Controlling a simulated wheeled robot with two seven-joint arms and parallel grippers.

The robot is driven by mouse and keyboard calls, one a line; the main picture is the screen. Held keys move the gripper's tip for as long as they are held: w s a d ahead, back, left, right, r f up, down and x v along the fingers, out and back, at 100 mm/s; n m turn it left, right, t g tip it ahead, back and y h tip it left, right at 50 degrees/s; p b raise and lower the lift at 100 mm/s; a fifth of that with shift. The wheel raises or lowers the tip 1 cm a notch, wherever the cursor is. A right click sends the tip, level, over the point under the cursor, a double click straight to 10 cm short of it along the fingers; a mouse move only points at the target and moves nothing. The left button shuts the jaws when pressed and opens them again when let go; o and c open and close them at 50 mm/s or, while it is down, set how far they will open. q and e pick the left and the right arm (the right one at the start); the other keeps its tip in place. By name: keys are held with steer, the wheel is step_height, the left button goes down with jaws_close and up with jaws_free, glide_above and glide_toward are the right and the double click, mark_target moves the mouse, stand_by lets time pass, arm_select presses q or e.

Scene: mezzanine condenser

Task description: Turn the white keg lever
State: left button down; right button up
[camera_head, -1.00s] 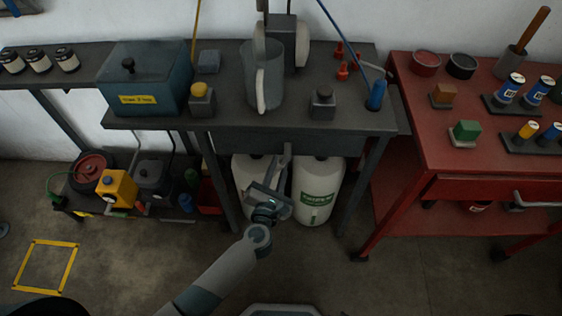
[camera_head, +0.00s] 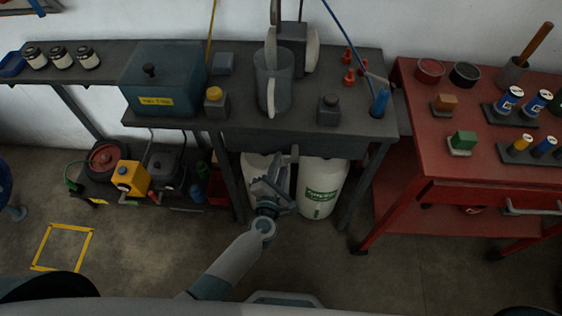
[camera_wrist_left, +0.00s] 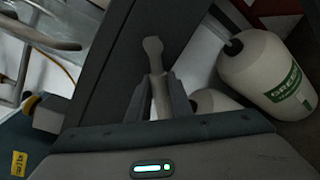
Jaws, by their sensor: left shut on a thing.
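Two white kegs stand under the dark bench. The right keg (camera_head: 322,188) has a green label and also shows in the left wrist view (camera_wrist_left: 270,72). The left keg (camera_head: 252,166) is partly hidden behind my left gripper (camera_head: 280,172). In the left wrist view, a pale lever with a rounded end (camera_wrist_left: 153,50) stands between the fingers of my left gripper (camera_wrist_left: 158,92), which is shut on it. The lever's base is hidden by the gripper body. My right gripper is not in view.
The dark bench (camera_head: 270,137) hangs low over the kegs, with a leg (camera_head: 230,180) left of them. A yellow box (camera_head: 130,178) and other items sit on the low shelf at left. A red cart (camera_head: 425,150) stands at right. The floor in front is clear.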

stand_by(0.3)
arm_select(q)
steer(key=c, duration=1.6)
jaws_free()
steer(key=shift+s, duration=0.15)
steer(key=shift+b+v, duration=1.2)
steer(key=shift+v, duration=7.4)
steer(key=shift+f, duration=0.15)
